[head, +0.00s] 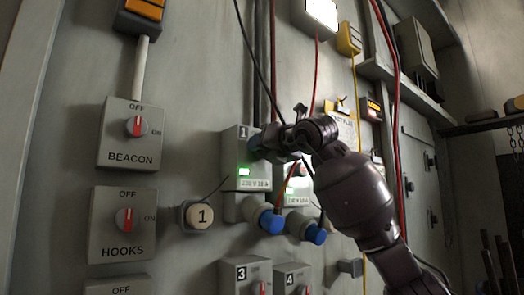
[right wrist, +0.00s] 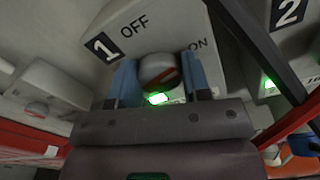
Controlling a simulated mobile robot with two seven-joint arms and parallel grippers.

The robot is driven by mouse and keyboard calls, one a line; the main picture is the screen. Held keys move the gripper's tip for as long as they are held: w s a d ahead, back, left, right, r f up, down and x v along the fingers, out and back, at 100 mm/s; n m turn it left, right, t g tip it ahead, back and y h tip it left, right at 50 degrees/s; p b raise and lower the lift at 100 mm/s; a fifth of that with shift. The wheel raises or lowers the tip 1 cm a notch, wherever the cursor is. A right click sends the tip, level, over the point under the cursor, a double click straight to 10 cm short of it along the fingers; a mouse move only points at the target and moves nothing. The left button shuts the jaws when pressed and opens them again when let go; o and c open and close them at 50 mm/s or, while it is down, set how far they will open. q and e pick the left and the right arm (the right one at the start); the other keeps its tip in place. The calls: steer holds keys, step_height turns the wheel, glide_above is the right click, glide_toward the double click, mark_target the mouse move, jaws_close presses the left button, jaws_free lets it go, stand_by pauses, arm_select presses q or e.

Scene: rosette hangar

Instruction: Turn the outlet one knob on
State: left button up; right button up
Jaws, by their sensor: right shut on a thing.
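The outlet one box (head: 236,150) is a grey wall box marked 1, with a lit green light; it also shows in the right wrist view (right wrist: 105,45) with OFF and ON labels. Its round grey knob (right wrist: 157,66) has a red stripe, slanting up to the right, roughly in line with ON. My right gripper (head: 258,143) is at the box, and its blue fingers (right wrist: 160,78) are shut on the knob, one on each side. In the head view the gripper hides most of the knob. My left gripper is in neither view.
The outlet two box (head: 297,186) stands close on the right, with its green light lit. Blue plugs (head: 270,222) and cables hang below. BEACON (head: 119,150) and HOOKS (head: 109,238) switch boxes are on the left. Boxes 3 (head: 233,275) and 4 are below.

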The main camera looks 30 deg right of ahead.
steer(key=m, duration=0.2)
steer(key=shift+m, duration=0.4)
stand_by(0.4)
steer(key=o, duration=0.8)
steer(key=shift+c, duration=0.2)
steer(key=shift+o, duration=0.8)
